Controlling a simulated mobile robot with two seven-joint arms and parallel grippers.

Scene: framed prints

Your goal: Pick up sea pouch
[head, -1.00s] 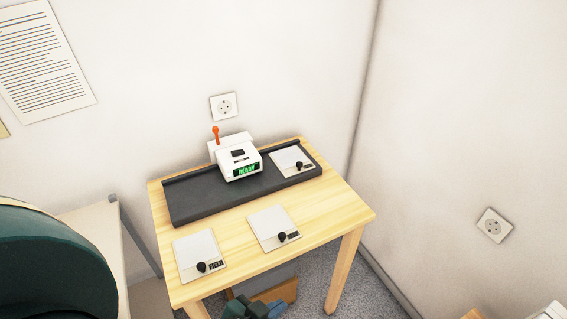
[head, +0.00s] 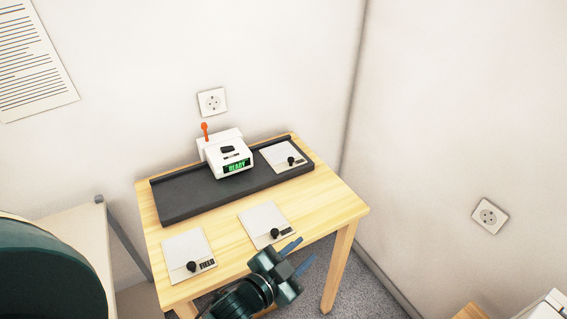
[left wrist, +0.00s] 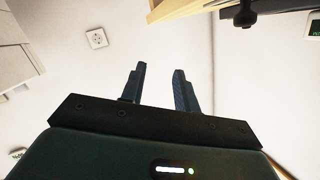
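Three flat pale pouches with black knobs and dark labels are in the head view. The front-left pouch (head: 188,255) reads FIELD. The front-middle pouch (head: 264,222) and the back-right pouch (head: 283,155), on the dark tray, have labels too small to read, so I cannot tell which is the sea pouch. My left gripper (head: 301,253) is at the table's front edge, just below and right of the front-middle pouch, apart from it. In the left wrist view the left gripper (left wrist: 160,70) is open and empty. My right gripper is not in view.
The wooden table (head: 225,235) carries a dark tray (head: 190,202) with a white device (head: 226,154) showing a green screen and an orange-tipped stick. Walls stand behind and to the right. The table edge also shows in the left wrist view (left wrist: 185,9).

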